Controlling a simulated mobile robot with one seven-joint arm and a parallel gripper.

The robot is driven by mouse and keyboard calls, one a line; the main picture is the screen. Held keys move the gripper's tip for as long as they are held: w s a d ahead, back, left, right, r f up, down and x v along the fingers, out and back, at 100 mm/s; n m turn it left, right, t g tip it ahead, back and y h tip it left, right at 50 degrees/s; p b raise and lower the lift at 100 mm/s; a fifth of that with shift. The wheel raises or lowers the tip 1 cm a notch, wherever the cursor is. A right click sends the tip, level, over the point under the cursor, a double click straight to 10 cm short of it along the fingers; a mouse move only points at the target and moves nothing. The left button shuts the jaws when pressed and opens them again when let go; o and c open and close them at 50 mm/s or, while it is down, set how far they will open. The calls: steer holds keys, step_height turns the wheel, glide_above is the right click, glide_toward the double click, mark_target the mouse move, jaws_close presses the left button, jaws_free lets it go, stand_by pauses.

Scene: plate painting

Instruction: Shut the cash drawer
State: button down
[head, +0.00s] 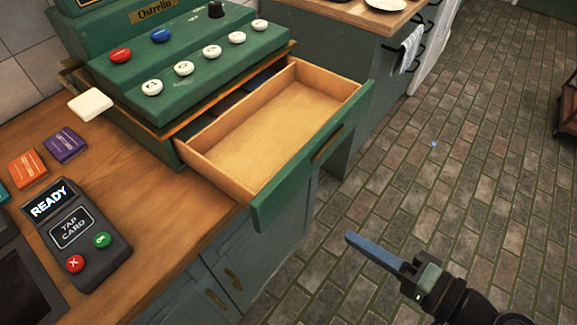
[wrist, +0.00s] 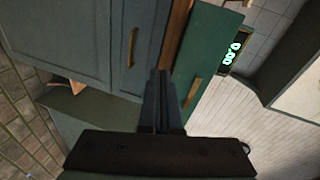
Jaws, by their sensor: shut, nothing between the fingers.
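The green cash register (head: 110,35) stands on the wooden counter in the head view. Its cash drawer (head: 262,128), with pale wooden walls and a green front, is pulled far out and overhangs the counter edge. The visible main tray looks empty; the back is under the register. A brass handle (head: 325,148) sits on the drawer front. My gripper (head: 350,240) is shut and empty, out over the floor, in front of and apart from the drawer. In the wrist view my gripper fingers (wrist: 160,82) are together, with the green drawer front (wrist: 207,50) beside them.
A card reader (head: 78,232) reading READY lies on the wooden counter (head: 165,205). Grey-blue cabinets (head: 240,255) with brass pulls are below. Another counter with a towel (head: 409,52) is behind. The brick-patterned floor (head: 440,170) in front of the drawer is clear.

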mark_target(194, 147)
steer(key=s+r+y+p, duration=0.3)
steer(key=s+r+p, duration=0.1)
steer(key=s+r, duration=0.15)
steer(key=p+x, duration=0.2)
steer(key=x, duration=1.1)
steer(key=shift+w+a+f+p, duration=0.15)
steer(key=shift+a+p, duration=0.2)
steer(key=shift+p, duration=0.05)
steer(key=b+x, duration=0.4)
steer(key=x, duration=1.4)
steer(key=shift+w+a, duration=0.2)
steer(key=shift+w, duration=0.05)
steer(key=shift+w+a, duration=0.2)
steer(key=shift+a, duration=0.15)
steer(key=shift+a+r, duration=0.1)
steer(key=shift+r, duration=0.15)
steer(key=shift+r, duration=0.1)
